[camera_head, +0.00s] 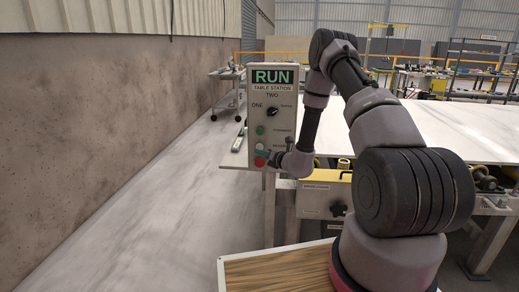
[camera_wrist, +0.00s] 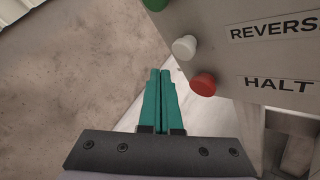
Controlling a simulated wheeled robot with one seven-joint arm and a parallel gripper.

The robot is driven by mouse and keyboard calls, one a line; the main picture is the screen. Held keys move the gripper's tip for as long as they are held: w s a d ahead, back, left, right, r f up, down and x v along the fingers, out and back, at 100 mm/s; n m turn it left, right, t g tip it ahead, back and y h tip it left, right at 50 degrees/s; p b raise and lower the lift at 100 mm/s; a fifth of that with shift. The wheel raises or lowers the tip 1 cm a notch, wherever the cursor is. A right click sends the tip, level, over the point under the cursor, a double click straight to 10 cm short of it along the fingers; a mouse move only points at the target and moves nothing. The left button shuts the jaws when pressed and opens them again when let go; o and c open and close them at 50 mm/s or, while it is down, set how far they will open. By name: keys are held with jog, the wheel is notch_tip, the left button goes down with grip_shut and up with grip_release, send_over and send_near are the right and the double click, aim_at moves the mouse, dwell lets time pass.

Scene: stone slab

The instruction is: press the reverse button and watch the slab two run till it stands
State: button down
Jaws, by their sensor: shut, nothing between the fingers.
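In the wrist view the white button (camera_wrist: 184,46) is labelled REVERSE and the red button (camera_wrist: 203,84) HALT. My gripper (camera_wrist: 161,72) is shut and empty, its green fingertips left of and apparently apart from both buttons. In the head view it is partly hidden by my wrist. The large pale slab (camera_head: 440,125) lies behind my arm.
A stained wall (camera_head: 110,120) runs along the left, with clear floor (camera_head: 130,220) beside it. A trolley (camera_head: 227,90) stands behind the panel. A yellow box (camera_head: 318,195) with a black knob sits under the slab. Shelves (camera_head: 480,70) stand far back.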

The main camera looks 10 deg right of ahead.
jog(key=shift+s+a, duration=0.25)
jog(key=shift+s, duration=0.5)
jog(key=shift+s+a, duration=0.25)
jog(key=shift+s, duration=0.45)
jog(key=s+a+r+n+g+y, duration=0.2)
jog(key=a+r+n+y, duration=0.15)
jog(key=r, duration=0.45)
jog(key=s+a+r+n+g+y, duration=0.2)
jog(key=a+r+n, duration=0.25)
jog(key=r, duration=0.25)
jog(key=s+a+r+n+g, duration=0.3)
jog(key=s+r+n+g, duration=0.4)
jog(key=s+r+n, duration=0.45)
jog(key=s+d+r+n+g+h, duration=0.1)
jog(key=s+d+r+n+h, duration=0.1)
jog(key=s+r+n, duration=0.3)
jog(key=s+d+r+n+h, duration=0.1)
jog(key=s+d+n, duration=0.1)
jog(key=s, duration=0.5)
jog(key=s+d+r+n+t+h, duration=0.4)
jog(key=s+d+n+h, duration=0.3)
jog(key=s+d, duration=0.3)
jog(key=shift+s+d+r+t+h, duration=0.15)
jog(key=shift+d+r+t+h, duration=0.3)
jog(key=shift+d, duration=0.75)
jog(key=shift+r, duration=0.15)
